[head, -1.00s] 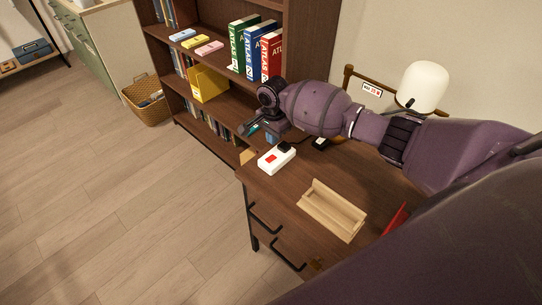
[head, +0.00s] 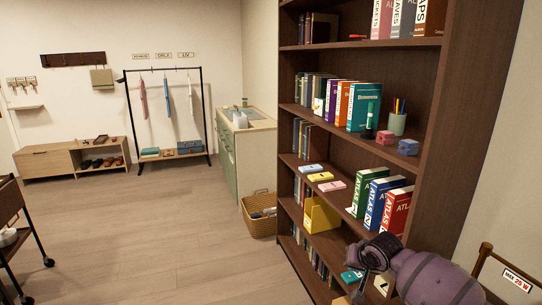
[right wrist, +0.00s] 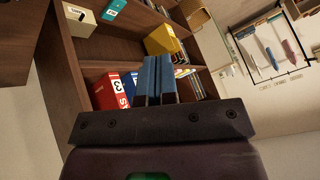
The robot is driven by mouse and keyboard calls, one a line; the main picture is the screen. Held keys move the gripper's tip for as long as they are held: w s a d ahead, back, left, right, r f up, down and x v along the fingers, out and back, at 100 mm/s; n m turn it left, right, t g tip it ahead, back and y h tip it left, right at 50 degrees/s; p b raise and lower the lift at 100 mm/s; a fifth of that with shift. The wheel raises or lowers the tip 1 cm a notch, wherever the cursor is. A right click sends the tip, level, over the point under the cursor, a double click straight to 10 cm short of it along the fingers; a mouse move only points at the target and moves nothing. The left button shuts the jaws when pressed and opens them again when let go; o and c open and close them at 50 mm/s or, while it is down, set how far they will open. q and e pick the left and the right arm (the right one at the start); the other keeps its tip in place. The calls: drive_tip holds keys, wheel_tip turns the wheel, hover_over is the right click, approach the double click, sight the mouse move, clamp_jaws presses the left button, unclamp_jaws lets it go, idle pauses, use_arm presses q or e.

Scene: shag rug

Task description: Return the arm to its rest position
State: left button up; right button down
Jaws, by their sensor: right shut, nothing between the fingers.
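My right arm comes in at the lower right of the head view, a purple link with a dark wrist. My right gripper (head: 360,290) is at the bottom edge there, in front of the bookcase's lower shelves. In the right wrist view, the right gripper's (right wrist: 156,80) two blue fingers lie side by side, shut with nothing between them. The bookcase, with red and blue binders, is behind the fingers. My left gripper is in neither current view.
A dark wooden bookcase (head: 455,110) stands close by on the right, holding atlas binders (head: 371,195) and a yellow file holder (head: 320,214). A wicker basket (head: 260,214) sits beside it. A wooden chair back (head: 484,258) is at lower right. The floor (head: 165,235) in the middle is open.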

drive_tip(key=s+a+n+t+y, duration=0.1)
drive_tip(key=s+a+n+t, duration=0.15)
drive_tip(key=s+n, duration=0.2)
drive_tip(key=s+a+n+t+y, duration=0.2)
drive_tip(key=s+n+t, duration=0.15)
drive_tip(key=s, duration=0.25)
drive_tip(key=s+d+f+m+h, duration=0.1)
drive_tip(key=s+f, duration=0.3)
drive_tip(key=s, duration=0.5)
drive_tip(key=s+d+f+m+g+h, duration=0.1)
drive_tip(key=s+d+f, duration=0.3)
drive_tip(key=s, duration=0.5)
drive_tip(key=s+d+f+m+h, duration=0.2)
drive_tip(key=s+f, duration=0.3)
drive_tip(key=s, duration=0.3)
drive_tip(key=shift+s+d+f+g+h, duration=0.3)
drive_tip(key=shift+s+d+h, duration=0.1)
drive_tip(key=shift+d, duration=0.35)
drive_tip(key=shift+r+m, duration=0.1)
drive_tip(key=shift+m, duration=0.2)
